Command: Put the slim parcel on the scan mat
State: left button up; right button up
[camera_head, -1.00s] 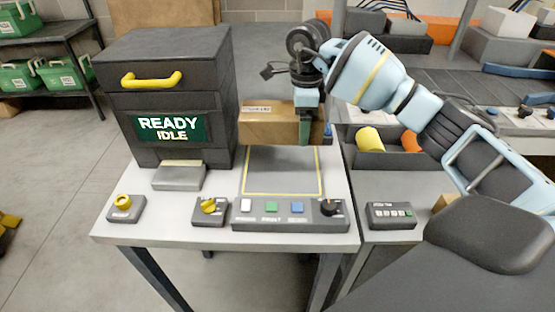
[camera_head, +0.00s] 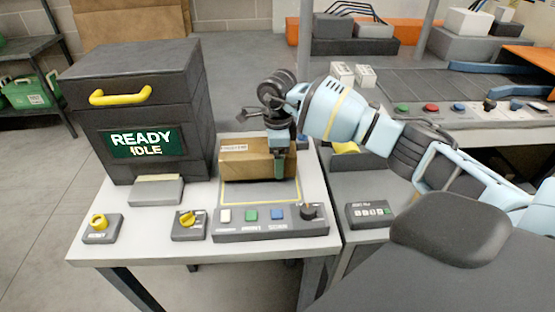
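The slim parcel, a brown cardboard box (camera_head: 242,166) with a white label on top, is over the back part of the scan mat. One finger shows on the front face; the other is hidden. I cannot tell whether the parcel touches the mat. My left gripper is not in view.
A dark cabinet with a "READY IDLE" screen (camera_head: 142,143) stands left of the mat. A control panel (camera_head: 265,222) with buttons and a knob runs along the mat's front. Smaller boxes with yellow knobs (camera_head: 99,226) (camera_head: 188,223) sit further left. A side bench is on the right.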

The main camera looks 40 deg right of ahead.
jog(key=shift+f, duration=0.6)
jog(key=shift+f, duration=0.2)
jog(key=o, duration=1.3)
jog(key=shift+o, duration=0.2)
notch_tip(320, 180, up, 12)
jog(key=shift+r, duration=0.15)
